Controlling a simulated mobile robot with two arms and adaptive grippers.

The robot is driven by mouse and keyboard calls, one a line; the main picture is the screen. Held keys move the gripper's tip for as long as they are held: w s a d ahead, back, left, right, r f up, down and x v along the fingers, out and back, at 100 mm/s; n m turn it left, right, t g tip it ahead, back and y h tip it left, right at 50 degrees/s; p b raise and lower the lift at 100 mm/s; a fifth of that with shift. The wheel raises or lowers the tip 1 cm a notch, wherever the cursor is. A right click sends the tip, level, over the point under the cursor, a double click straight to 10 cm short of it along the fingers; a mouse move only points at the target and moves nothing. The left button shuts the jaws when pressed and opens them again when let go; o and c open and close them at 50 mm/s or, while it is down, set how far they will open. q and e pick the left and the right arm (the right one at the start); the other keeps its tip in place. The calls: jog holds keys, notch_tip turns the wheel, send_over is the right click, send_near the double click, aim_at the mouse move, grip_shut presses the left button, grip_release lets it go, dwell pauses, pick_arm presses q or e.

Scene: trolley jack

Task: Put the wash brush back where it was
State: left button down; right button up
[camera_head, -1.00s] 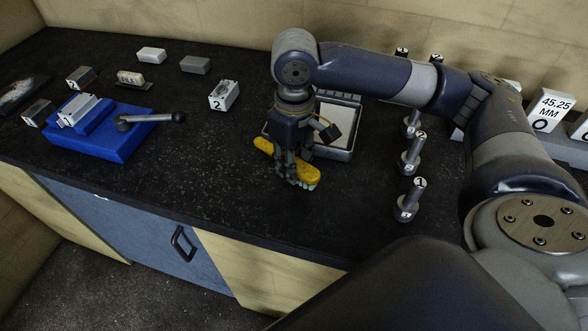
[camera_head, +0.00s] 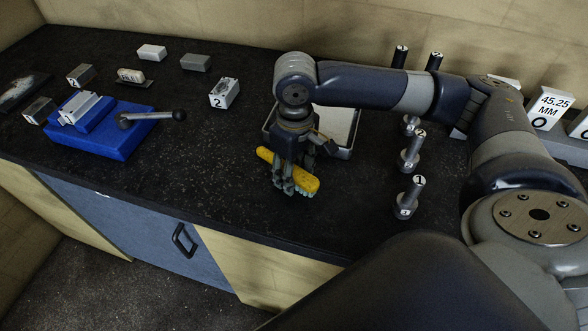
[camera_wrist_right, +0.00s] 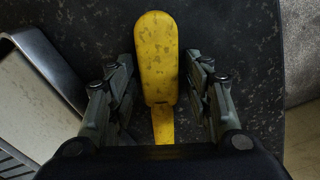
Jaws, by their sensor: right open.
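The wash brush (camera_head: 298,174) has a long yellow handle and pale bristles along its lower edge. It appears to rest on the dark worktop, in front of the metal tray. My right gripper (camera_head: 291,189) is low over the brush with its fingers on either side of it. In the right wrist view the yellow handle (camera_wrist_right: 157,62) lies between the open fingers (camera_wrist_right: 160,85), with a gap on each side. Part of the brush is hidden by the fingers. My left gripper is not in view.
The metal tray (camera_head: 347,153) stands just behind the gripper. Several numbered posts (camera_head: 410,198) stand to its right. A blue vise (camera_head: 115,135), a block marked 2 (camera_head: 224,93) and other small blocks are at the left. The worktop's front edge is near the brush.

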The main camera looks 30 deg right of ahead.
jog(key=shift+r, duration=0.15)
notch_tip(320, 180, up, 12)
dwell(0.4)
jog(key=shift+s, duration=0.1)
dwell(0.3)
